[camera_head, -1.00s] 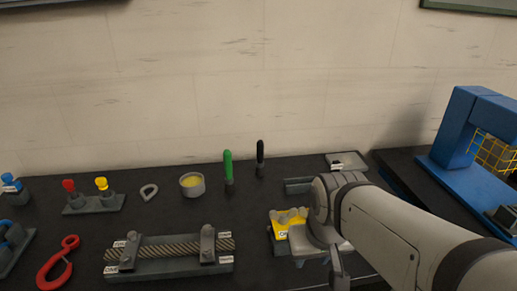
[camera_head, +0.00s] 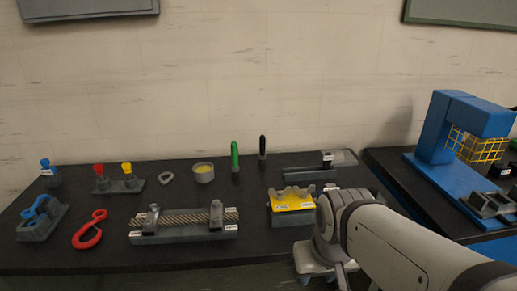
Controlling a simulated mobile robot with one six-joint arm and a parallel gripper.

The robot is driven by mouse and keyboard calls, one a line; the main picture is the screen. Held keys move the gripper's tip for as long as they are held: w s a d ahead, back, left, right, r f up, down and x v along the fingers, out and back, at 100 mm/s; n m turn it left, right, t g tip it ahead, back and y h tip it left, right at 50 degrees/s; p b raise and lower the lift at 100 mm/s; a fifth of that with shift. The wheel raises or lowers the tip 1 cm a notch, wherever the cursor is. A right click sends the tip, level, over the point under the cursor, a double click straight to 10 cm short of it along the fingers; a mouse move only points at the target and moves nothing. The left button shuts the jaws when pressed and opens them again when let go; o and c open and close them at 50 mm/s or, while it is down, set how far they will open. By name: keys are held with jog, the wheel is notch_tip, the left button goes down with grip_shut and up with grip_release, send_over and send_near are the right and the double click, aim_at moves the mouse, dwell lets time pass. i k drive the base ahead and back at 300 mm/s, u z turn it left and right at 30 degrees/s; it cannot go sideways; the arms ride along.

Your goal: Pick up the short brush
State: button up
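Two upright brush-like tools with dark lower ends stand near the back of the black table: one with a green handle (camera_head: 235,156) and one with a black handle (camera_head: 262,146). I cannot tell which one is the short brush; their lower ends are too small to make out. My gripper (camera_head: 322,277) is at the front edge of the table, right of and well nearer than both tools. It is apart from them. Its fingers are too small and partly cut off by the frame, so their opening does not show.
A yellow block with a notched grey top (camera_head: 292,201) stands just left of my arm. A cup with yellow content (camera_head: 203,172) is left of the green tool.

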aim_at(262, 160)
jog(key=u, duration=0.15)
jog(key=i, duration=0.95)
jog(key=z, duration=0.1)
